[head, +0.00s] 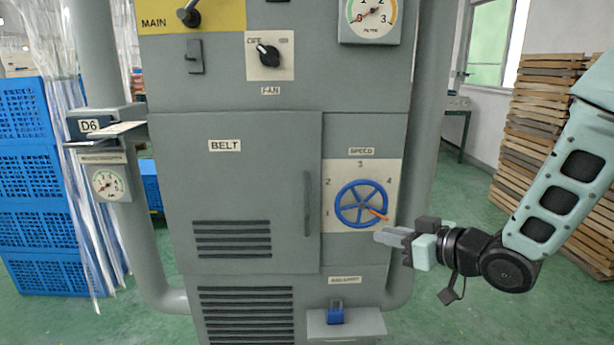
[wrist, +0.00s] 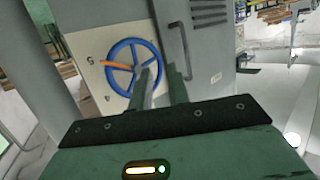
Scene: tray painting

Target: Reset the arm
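My gripper (head: 383,238) is beside the lower right of the blue speed handwheel (head: 345,207), in front of the grey cabinet. In the wrist view, the two fingers of my gripper (wrist: 160,78) stand apart with a narrow gap and nothing between them. The handwheel shows there too (wrist: 111,63), just left of the fingertips. Its orange pointer (head: 378,214) points to the lower right in the head view. My arm reaches in from the right. I cannot tell whether a fingertip touches the wheel.
The grey cabinet (head: 255,130) has a belt door with a vertical handle (head: 307,203) left of the wheel. A blue padlock (head: 336,312) is below. A vertical pipe (head: 427,120) runs along the right side. Wooden pallets (head: 535,130) stand behind my arm. Green floor (head: 450,195) is open at right.

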